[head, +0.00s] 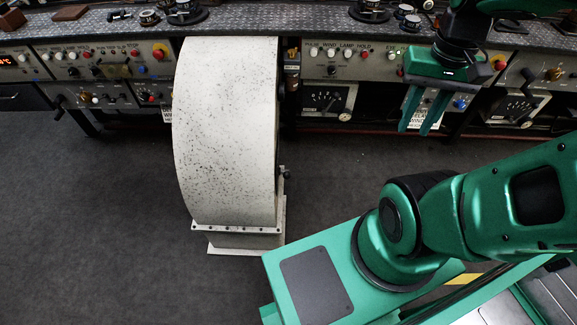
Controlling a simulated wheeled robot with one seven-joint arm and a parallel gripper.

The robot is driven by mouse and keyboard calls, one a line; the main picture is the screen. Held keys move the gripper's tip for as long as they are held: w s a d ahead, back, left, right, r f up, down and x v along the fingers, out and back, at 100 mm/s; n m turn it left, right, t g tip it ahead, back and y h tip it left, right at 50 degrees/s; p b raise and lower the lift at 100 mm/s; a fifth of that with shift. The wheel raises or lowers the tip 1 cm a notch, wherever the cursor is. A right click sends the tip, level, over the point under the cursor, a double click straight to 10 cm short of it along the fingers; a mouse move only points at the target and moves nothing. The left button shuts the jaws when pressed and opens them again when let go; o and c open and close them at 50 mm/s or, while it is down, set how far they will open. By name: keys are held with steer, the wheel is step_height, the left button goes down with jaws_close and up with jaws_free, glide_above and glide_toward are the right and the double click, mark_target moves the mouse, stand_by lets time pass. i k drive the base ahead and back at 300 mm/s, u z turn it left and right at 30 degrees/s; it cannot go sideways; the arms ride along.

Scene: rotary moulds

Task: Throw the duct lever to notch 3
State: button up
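I cannot tell for certain which control is the duct lever, and no notch number is readable. A white panel with a dark dial scale and a pointer (327,98) sits low on the middle console. A similar scale panel (512,108) sits low at the right. A label plate between them is partly covered by my gripper. My gripper (417,128) hangs in front of the console at the upper right, fingers pointing down. Its two green fingers are apart with nothing visible between them. I cannot tell whether it touches the console.
A large speckled white curved housing (225,130) stands on the floor left of centre, in front of the console. A console section (95,62) with knobs and buttons is at the left. Dark rotary pieces (187,12) sit on the worktop. The grey floor (90,220) at left is clear.

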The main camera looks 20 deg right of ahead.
mark_target(287, 174)
steer(key=z, duration=0.5)
steer(key=k, duration=1.3)
steer(key=u, duration=0.4)
steer(key=i, duration=1)
steer(key=z, duration=0.05)
